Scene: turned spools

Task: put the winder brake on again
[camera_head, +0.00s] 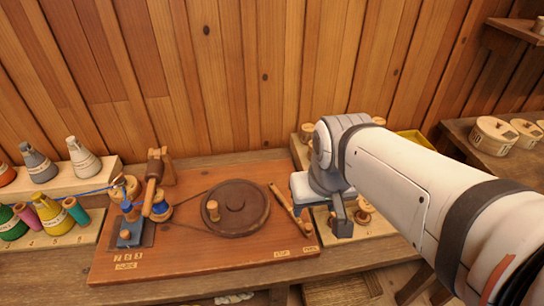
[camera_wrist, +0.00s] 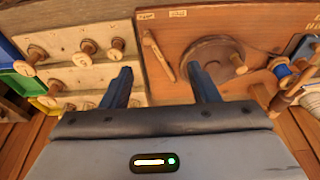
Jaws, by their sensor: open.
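The winder's board (camera_head: 210,262) carries a dark round wheel (camera_head: 240,222) with a wooden crank knob (camera_head: 213,210). A slim wooden lever, seemingly the brake (camera_head: 289,208), lies to the wheel's right, apart from its rim. Its near end points to the right one of two small labels; the left label (camera_head: 281,253) seems to read STOP. My gripper (camera_head: 343,222) is to the right of the lever, over the pegged block. In the wrist view my gripper (camera_wrist: 160,76) is open and empty. The lever (camera_wrist: 158,55) shows beyond and between its fingers, and the wheel (camera_wrist: 215,58) beyond the right finger.
A pegged block (camera_wrist: 70,75) with several wooden spools stands beside the board. Left of the board, a stepped rack (camera_head: 60,185) holds cones and thread spools. A blue spool (camera_head: 160,208) and an upright wooden arm (camera_head: 152,187) stand on the board's left. Round boxes (camera_head: 493,135) stand right.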

